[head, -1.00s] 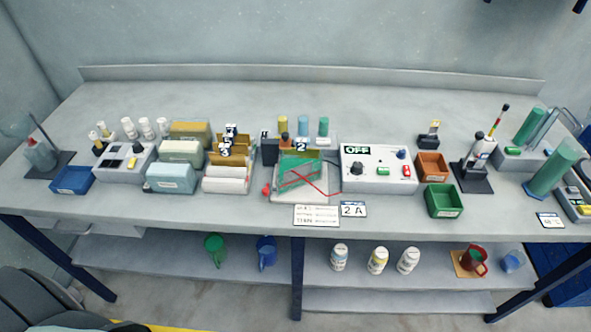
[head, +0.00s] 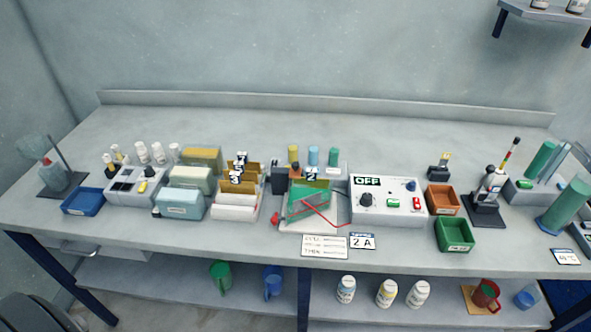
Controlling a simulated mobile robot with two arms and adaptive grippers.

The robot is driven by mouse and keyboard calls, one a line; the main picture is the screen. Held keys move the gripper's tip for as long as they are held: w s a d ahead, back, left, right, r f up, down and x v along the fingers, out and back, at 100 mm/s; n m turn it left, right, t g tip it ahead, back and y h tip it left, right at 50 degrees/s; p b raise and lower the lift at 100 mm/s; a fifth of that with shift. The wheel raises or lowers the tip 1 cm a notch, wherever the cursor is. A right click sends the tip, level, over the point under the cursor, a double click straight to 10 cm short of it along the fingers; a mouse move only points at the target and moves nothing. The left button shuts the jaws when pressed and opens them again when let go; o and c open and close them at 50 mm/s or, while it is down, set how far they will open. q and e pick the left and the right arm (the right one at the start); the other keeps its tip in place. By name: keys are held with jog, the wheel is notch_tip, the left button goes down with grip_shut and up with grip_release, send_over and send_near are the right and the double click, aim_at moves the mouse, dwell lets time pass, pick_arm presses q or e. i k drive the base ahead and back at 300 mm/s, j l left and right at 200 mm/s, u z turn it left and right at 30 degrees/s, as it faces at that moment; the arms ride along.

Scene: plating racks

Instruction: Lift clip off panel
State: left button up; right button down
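A green panel (head: 308,203) stands in a clear-sided tank at the middle of the bench. A red lead (head: 322,216) runs across its front and down to the right, towards the power box. A small red piece (head: 275,219) sits at the left foot of the tank; I cannot tell whether it is the clip. Any clip on the panel's top edge is too small to make out. Neither of my grippers is in view.
A control box (head: 388,213) reading OFF stands right of the tank. Racks with numbered tan boards (head: 236,195) stand left. Cards (head: 324,246) lie in front. Green bin (head: 454,236) and orange bin (head: 442,200) are at right. The bench's back strip is clear.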

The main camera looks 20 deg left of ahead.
aim_at(294, 172)
jog(key=k+j+z, duration=0.2)
jog(key=j+z, duration=0.15)
jog(key=j, duration=0.15)
jog(key=k+j+z, duration=0.7)
jog(key=i+j, duration=0.1)
jog(key=j, duration=0.05)
